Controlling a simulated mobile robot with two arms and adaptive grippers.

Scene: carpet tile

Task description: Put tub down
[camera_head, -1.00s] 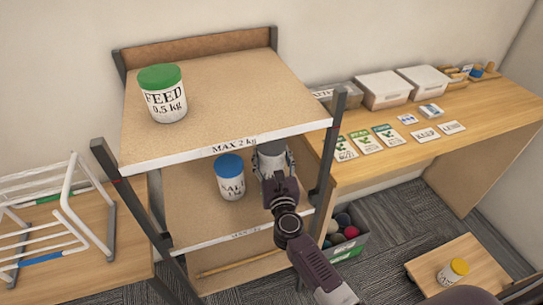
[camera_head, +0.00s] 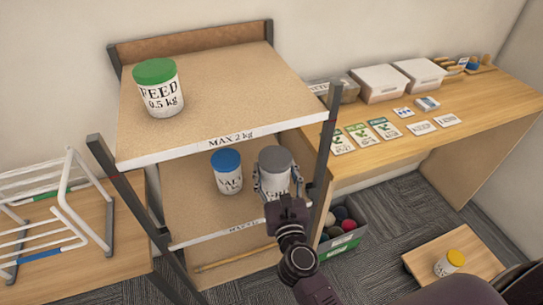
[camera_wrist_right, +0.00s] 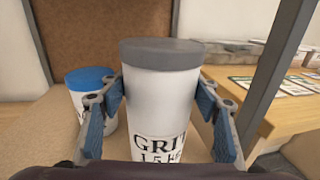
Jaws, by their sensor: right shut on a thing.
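The tub (camera_head: 275,163) is white with a grey lid and stands upright at the right of the rack's middle shelf (camera_head: 195,218). In the right wrist view the tub (camera_wrist_right: 160,90) reads "GRIT 1.5 kg". My right gripper (camera_head: 272,190) is shut on it, with a blue-padded finger on each side in the right wrist view (camera_wrist_right: 160,108). The tub's base is hidden, so I cannot tell whether it touches the shelf. A blue-lidded white tub (camera_head: 228,172) stands just left of it. My left gripper is not in view.
The top shelf (camera_head: 215,90), marked "MAX 2 kg", holds a green-lidded feed tub (camera_head: 158,90). A rack post (camera_head: 325,150) stands close to my right gripper's right. A bin of balls (camera_head: 342,232) is on the floor, and a yellow-lidded tub (camera_head: 448,264) is on a low table.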

